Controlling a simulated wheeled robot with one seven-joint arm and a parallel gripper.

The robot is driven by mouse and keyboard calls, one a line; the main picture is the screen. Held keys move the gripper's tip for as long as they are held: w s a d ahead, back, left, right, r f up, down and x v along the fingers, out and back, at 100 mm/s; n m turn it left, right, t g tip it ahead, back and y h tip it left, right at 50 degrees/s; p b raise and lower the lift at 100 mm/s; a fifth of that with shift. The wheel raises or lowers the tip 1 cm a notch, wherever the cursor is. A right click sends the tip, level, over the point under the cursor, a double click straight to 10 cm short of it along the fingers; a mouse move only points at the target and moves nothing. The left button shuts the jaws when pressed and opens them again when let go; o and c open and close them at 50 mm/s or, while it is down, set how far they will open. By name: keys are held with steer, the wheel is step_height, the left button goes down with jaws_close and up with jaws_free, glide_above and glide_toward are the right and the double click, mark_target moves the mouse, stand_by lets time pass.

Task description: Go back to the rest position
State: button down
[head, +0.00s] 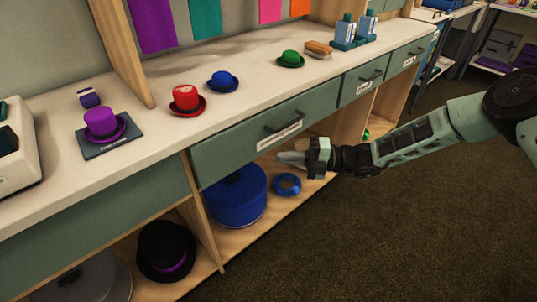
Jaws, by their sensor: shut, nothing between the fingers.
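My gripper (291,159) is shut and empty. It points left, just in front of the counter's cabinet, below the label of the wide green drawer (235,142). My arm reaches in from the right edge of the head view, above the carpet. The drawer looks closed. I cannot tell whether the fingertips touch the cabinet.
On the counter (150,165) stand purple (102,122), red (187,100), blue (223,81) and green (290,58) hats. The carpet (400,220) is clear.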

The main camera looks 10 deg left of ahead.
steer(key=s+d+r+n+g+h, duration=0.2)
steer(key=s+r+n+h, duration=0.3)
steer(key=s+n, duration=0.55)
steer(key=s+d+r+n+g+h, duration=0.25)
steer(key=s+r+n+h, duration=0.3)
steer(key=s+n, duration=0.5)
steer(key=s+d+r+n+t+h, duration=0.3)
steer(key=s+d+n, duration=0.3)
steer(key=n, duration=0.4)
steer(key=s+d+r+n+t+h, duration=0.2)
steer(key=s+d+n+t+h, duration=0.15)
steer(key=d+n, duration=0.65)
step_height(320, 180, up, 17)
steer(key=n+p, duration=0.1)
steer(key=p, duration=1.5)
steer(key=shift+w+a+f+t, duration=0.15)
steer(key=shift+w+a+t, duration=0.15)
steer(key=shift+a, duration=0.1)
